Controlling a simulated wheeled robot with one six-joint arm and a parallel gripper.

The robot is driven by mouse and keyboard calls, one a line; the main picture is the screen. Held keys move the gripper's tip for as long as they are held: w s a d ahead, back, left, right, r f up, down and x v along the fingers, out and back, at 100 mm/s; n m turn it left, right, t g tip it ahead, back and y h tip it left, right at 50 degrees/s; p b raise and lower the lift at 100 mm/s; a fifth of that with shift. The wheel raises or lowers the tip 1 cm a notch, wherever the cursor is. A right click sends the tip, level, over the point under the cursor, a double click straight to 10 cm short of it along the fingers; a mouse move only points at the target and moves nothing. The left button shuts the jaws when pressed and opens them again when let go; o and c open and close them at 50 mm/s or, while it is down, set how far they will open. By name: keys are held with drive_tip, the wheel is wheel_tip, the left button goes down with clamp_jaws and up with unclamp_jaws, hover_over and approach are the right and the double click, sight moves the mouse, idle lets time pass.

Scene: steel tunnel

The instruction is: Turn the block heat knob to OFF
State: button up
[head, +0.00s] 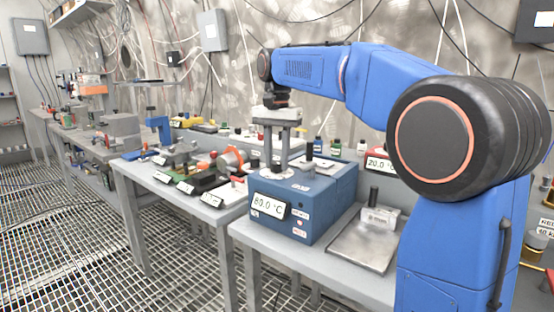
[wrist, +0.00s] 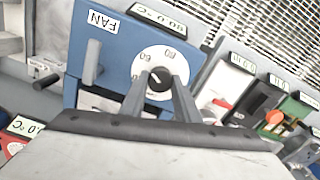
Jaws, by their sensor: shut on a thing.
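The blue heater block (head: 318,205) stands on the grey bench, with a white temperature display (head: 269,206) on its front; the first digit is hard to tell, 6 or 8, followed by 0.0 °C. In the wrist view, the black heat knob (wrist: 158,84) sits on a white round dial (wrist: 158,59) with printed numbers, 60 and 80 among them. My gripper (wrist: 160,80) points down at the dial, its two fingers on either side of the knob and shut on it. In the head view my gripper (head: 275,162) stands over the block's top and hides the knob.
A grey lever (wrist: 93,62) stands beside a FAN label (wrist: 102,21) on the block, close to my fingers. A metal plate with a handled block (head: 380,217) lies to the right. Devices with displays (head: 208,198) crowd the bench to the left.

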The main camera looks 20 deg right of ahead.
drive_tip(key=n, duration=0.5)
drive_tip(key=shift+n, duration=0.3)
drive_tip(key=n, duration=1.2)
drive_tip(key=shift+n, duration=0.3)
drive_tip(key=n, duration=0.5)
drive_tip(key=shift+r+n, duration=0.1)
drive_tip(key=shift+n, duration=0.2)
drive_tip(key=o, duration=1)
drive_tip(key=shift+o, duration=0.2)
